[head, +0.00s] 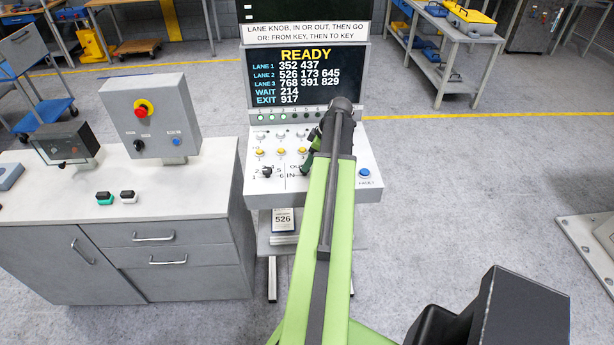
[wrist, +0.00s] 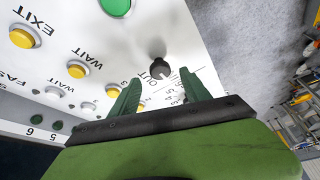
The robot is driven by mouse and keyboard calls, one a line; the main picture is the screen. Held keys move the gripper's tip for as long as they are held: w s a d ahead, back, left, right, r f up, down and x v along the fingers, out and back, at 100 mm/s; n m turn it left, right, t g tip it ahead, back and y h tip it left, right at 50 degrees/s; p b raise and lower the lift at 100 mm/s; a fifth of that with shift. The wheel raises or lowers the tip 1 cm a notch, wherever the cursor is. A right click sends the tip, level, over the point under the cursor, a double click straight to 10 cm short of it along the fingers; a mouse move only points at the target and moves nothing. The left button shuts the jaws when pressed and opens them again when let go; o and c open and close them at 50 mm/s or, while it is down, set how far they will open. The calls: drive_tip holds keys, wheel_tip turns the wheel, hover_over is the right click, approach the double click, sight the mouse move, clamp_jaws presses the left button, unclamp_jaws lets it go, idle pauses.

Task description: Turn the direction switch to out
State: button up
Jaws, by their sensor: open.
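The control panel (head: 330,182) is a white sloping console under a screen reading READY. In the head view, the OUT and IN lettering shows on the panel beside my gripper (head: 308,160), which hides most of the direction switch. In the wrist view, a dark round knob (wrist: 160,65) stands next to the OUT lettering, just beyond the fingertips. My gripper (wrist: 160,80) is open there, with its two green fingers apart and the knob roughly in line with the gap. Contact is not visible, and I cannot tell which way the switch points.
The lane knob (head: 267,172) sits left of the direction switch. Yellow buttons (wrist: 23,37) labelled EXIT and WAIT, and a green button (wrist: 117,5), are close by. A blue button (head: 364,173) is at the right.

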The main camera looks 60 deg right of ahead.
drive_tip(key=b+x, duration=0.2)
drive_tip(key=x, duration=0.1)
drive_tip(key=shift+w+f, duration=0.1)
drive_tip(key=shift+f, duration=0.25)
drive_tip(key=shift+r, duration=0.1)
drive_tip(key=shift+c, duration=0.4)
